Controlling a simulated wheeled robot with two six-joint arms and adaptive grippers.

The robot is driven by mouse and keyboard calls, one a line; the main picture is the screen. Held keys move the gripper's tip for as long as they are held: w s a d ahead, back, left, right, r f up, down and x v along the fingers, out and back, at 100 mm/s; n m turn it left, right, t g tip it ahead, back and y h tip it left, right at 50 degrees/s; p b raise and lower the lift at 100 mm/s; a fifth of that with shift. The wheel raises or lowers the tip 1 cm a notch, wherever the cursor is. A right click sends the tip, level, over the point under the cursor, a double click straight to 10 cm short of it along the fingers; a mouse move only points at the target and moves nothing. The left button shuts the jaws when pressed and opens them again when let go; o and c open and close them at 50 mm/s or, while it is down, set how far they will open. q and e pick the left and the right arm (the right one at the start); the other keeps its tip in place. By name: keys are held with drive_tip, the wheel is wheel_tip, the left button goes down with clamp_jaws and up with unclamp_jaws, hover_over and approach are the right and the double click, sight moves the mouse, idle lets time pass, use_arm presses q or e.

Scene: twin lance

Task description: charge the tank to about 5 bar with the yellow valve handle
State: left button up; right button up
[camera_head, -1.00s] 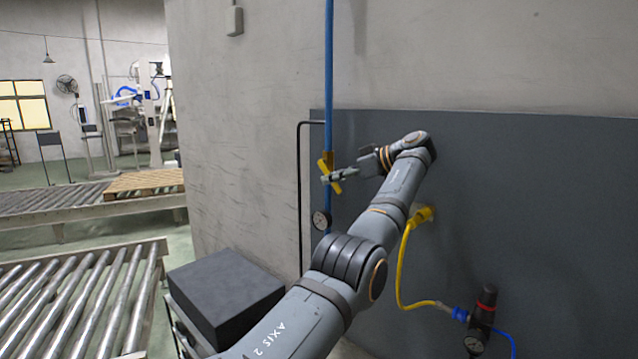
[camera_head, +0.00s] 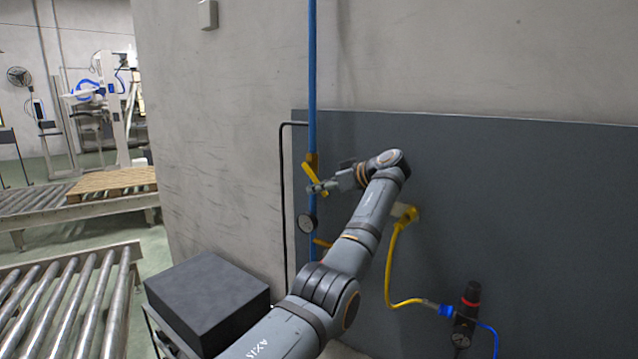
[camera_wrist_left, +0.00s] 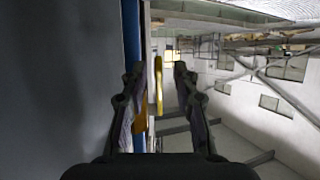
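The yellow valve handle (camera_head: 311,166) sits on the blue vertical pipe (camera_head: 312,70) at the grey panel's left edge, slanting down to the right. My left gripper (camera_head: 318,187) is at its lower end. In the left wrist view my left gripper (camera_wrist_left: 158,78) is open, with the yellow handle (camera_wrist_left: 158,85) upright between its fingers and visible gaps on both sides. A round dark gauge (camera_head: 307,223) is on the pipe below the handle; its reading is too small to tell. The tank is not recognisable in view. My right gripper is not in view.
A yellow hose (camera_head: 391,275) hangs right of my left arm and joins a black regulator (camera_head: 466,315) with a blue hose. An orange-yellow lever (camera_head: 321,243) is below the gauge. A dark box (camera_head: 207,300) stands left of my arm, beside a roller conveyor (camera_head: 60,310).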

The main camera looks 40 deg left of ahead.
use_arm(q)
drive_tip(key=shift+a+f, duration=0.1)
drive_tip(key=shift+a, duration=0.1)
drive_tip(key=shift+d, duration=0.25)
drive_tip(key=shift+w+d, duration=0.1)
drive_tip(key=shift+d, duration=0.05)
drive_tip(key=shift+c, duration=0.5)
clamp_jaws()
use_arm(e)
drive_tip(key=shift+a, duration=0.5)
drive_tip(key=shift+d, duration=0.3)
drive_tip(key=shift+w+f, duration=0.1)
